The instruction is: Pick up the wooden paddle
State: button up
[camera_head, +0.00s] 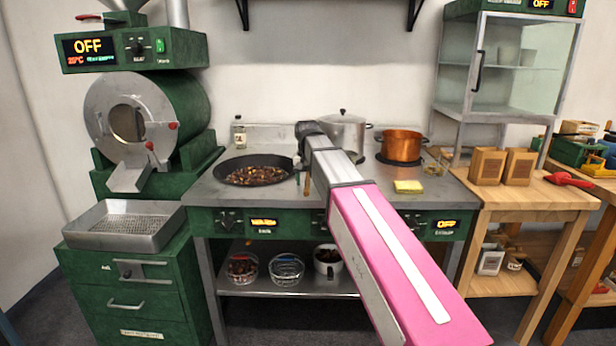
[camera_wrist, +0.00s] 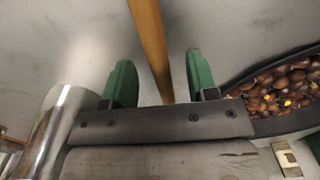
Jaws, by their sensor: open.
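The wooden paddle (camera_wrist: 147,35) shows in the wrist view as a narrow brown bar running from the top edge down between the two green fingers. My gripper (camera_wrist: 158,70) is open, with one finger on each side of the paddle and a visible gap to each. The paddle's lower end is hidden by my gripper body. In the head view a short brown piece of the paddle (camera_head: 307,185) shows on the stove top, just left of my pink arm. My gripper is hidden behind my arm there.
A black pan (camera_head: 222,180) of chestnuts is left of the paddle; its contents also show at right in the wrist view. A steel pot (camera_head: 343,132) and a copper pot (camera_head: 401,147) stand at the back. A yellow sponge (camera_head: 408,187) lies right of my arm.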

grip_shut()
dwell(0.3)
